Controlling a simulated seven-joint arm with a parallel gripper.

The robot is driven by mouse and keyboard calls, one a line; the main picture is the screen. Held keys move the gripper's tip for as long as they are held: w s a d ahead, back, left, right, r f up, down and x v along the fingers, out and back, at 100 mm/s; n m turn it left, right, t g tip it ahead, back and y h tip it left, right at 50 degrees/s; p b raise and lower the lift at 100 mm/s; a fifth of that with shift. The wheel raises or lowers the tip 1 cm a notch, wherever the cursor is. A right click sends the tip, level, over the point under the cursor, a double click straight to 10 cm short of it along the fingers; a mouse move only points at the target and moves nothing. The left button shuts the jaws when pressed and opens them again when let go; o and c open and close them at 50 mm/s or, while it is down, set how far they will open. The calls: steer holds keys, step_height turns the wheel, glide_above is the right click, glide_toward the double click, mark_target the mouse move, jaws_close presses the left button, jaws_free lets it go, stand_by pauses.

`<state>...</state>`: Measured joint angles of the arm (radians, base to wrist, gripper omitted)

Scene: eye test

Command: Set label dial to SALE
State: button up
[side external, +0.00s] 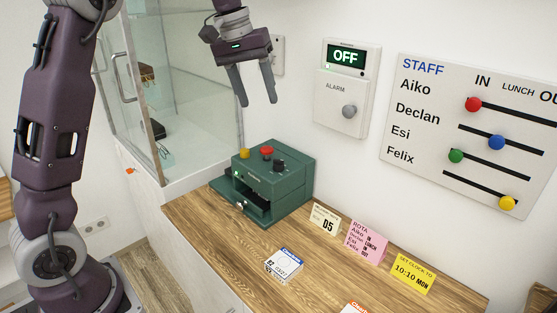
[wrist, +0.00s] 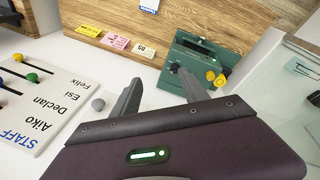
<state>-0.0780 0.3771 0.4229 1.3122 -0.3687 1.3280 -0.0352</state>
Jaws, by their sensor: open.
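A green machine (side external: 262,183) stands on the wooden counter. Its top carries a yellow button (side external: 244,154), a red button (side external: 267,151) and a black knob (side external: 279,164), perhaps the label dial. I cannot read any dial marks or the word SALE. An open dark slot faces front. My gripper (side external: 258,103) is open and empty, above the machine and apart from it. In the wrist view, the machine (wrist: 197,58) lies beyond my fingers (wrist: 160,77), and its black knob (wrist: 175,67) shows near the right fingertip.
A wall alarm panel (side external: 342,103) reads OFF and has a grey knob. A staff board (side external: 470,135) with coloured sliders hangs right. A cream card (side external: 324,219), pink card (side external: 367,241) and yellow card (side external: 412,271) stand on the counter (side external: 215,240). A glass cabinet (side external: 185,90) is left.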

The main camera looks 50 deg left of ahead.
steer(key=g, duration=0.2)
glide_toward(278, 165)
steer(key=shift+w+d+f+g+y, duration=0.2)
steer(key=shift+w+f+g+y, duration=0.2)
steer(key=shift+w+f+y, duration=0.3)
step_height(278, 165, down, 7)
steer(key=shift+f, duration=0.15)
jaws_close()
